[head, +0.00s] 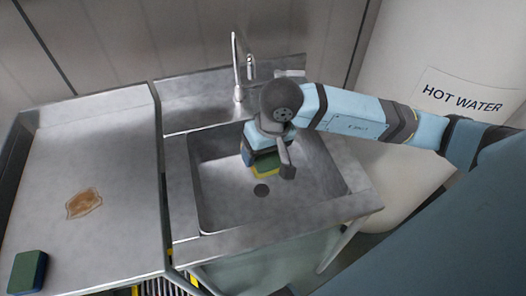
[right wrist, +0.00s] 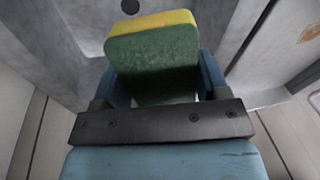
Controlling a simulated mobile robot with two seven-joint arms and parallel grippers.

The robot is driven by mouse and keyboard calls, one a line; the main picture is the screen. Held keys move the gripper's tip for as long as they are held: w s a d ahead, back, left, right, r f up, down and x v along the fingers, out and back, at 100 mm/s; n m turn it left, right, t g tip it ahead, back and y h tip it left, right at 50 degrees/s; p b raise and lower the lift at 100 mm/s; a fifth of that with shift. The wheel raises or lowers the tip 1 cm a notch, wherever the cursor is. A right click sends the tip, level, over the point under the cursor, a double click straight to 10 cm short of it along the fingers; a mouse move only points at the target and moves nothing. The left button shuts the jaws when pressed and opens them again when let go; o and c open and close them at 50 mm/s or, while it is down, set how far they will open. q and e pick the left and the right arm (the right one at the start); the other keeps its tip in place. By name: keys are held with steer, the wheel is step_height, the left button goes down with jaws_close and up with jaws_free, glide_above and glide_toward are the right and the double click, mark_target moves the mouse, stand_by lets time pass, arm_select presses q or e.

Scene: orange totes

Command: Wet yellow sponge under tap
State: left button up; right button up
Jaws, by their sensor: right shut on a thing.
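The yellow sponge (head: 266,167), with a green scouring side, is held by my right gripper (head: 264,158) inside the sink basin (head: 222,203). In the right wrist view the sponge (right wrist: 152,60) sits between the two blue fingers, green face toward the camera and yellow edge at the top. The gripper is shut on it, above the basin floor. The tap (head: 238,68) stands at the back of the sink, and its spout end is close behind my right arm. I cannot tell whether water runs. My left gripper is not in view.
A second sponge (head: 28,271), green and blue, lies at the front left of the steel counter (head: 115,150). A brown stain (head: 84,203) is on that counter. A white hot water tank (head: 440,60) stands to the right. The drain (head: 261,190) is uncovered.

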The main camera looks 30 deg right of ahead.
steer(key=w+d+f+b, duration=0.2)
steer(key=w+d, duration=0.4)
steer(key=w, duration=0.6)
steer(key=shift+w+d+f, duration=0.2)
steer(key=shift+f, duration=0.2)
stand_by(0.6)
steer(key=s+a+b, duration=0.1)
steer(key=s+a, duration=0.2)
steer(key=s, duration=0.4)
steer(key=shift+a+b, duration=0.3)
steer(key=shift+b, duration=0.05)
steer(key=shift+s+r, duration=0.1)
steer(key=shift+s, duration=0.05)
stand_by(1.2)
steer(key=shift+s+a+r, duration=0.4)
steer(key=shift+s+r, duration=0.25)
steer(key=shift+s, duration=0.1)
steer(key=shift+s+a+r, duration=0.35)
steer(key=shift+s+r, duration=0.25)
steer(key=shift+s, duration=0.1)
steer(key=shift+s+a+r, duration=0.4)
steer(key=shift+s+r, duration=0.25)
steer(key=shift+s, duration=0.1)
